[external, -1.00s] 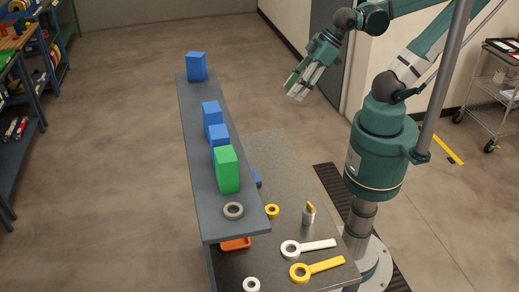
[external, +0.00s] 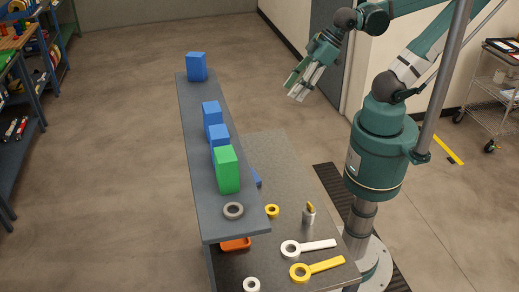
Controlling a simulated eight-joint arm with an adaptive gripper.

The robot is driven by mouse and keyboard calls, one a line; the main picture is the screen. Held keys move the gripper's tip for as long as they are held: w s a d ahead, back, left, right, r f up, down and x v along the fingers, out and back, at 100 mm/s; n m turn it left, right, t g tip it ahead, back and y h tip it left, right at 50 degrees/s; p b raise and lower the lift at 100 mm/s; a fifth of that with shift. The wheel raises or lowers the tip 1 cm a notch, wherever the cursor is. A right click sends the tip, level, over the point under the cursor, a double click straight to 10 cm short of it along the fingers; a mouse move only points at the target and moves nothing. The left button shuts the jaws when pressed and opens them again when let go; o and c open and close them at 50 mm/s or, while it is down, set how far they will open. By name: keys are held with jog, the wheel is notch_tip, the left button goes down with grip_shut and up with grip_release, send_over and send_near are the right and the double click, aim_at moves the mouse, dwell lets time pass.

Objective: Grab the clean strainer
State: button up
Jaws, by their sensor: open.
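Two strainer-like tools, each a ring with a flat handle, lie on the lower grey table (external: 285,172) near its front edge. One is white (external: 318,245) and the other, just in front of it, is yellow (external: 324,266). Both handles point right. The picture is too small to show a mesh or any dirt, so I cannot tell which is clean. My gripper (external: 294,91) is open and empty, raised high at the upper middle, far behind and above both tools.
A raised grey shelf (external: 196,140) carries several blue blocks (external: 196,67), a green block (external: 227,170) and a grey ring (external: 233,211). On the lower table are a yellow ring (external: 272,211), a white ring (external: 251,285), a small grey-and-yellow cylinder (external: 308,214) and an orange tray (external: 236,244).

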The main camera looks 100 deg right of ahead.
jog(key=shift+a+f, duration=0.1)
jog(key=m+g+b, duration=0.6)
jog(key=m+b, duration=0.3)
jog(key=m, duration=0.3)
send_near(310, 204)
jog(key=w+d+r, duration=0.1)
jog(key=w+d, duration=0.3)
jog(key=d, duration=0.3)
jog(key=s+a+f+m+b, duration=0.1)
jog(key=a+f, duration=0.1)
jog(key=f, duration=0.1)
jog(key=a+f+m+b, duration=0.1)
jog(key=a+f, duration=0.1)
jog(key=f, duration=0.1)
jog(key=s+a+f+m+g+b, duration=0.1)
jog(key=a+f, duration=0.2)
jog(key=shift+s+m, duration=0.3)
jog(key=shift+s, duration=0.1)
jog(key=shift+s+f, duration=0.1)
jog(key=shift+f+b, duration=0.35)
jog(key=shift+f, duration=0.95)
jog(key=shift+f, duration=0.1)
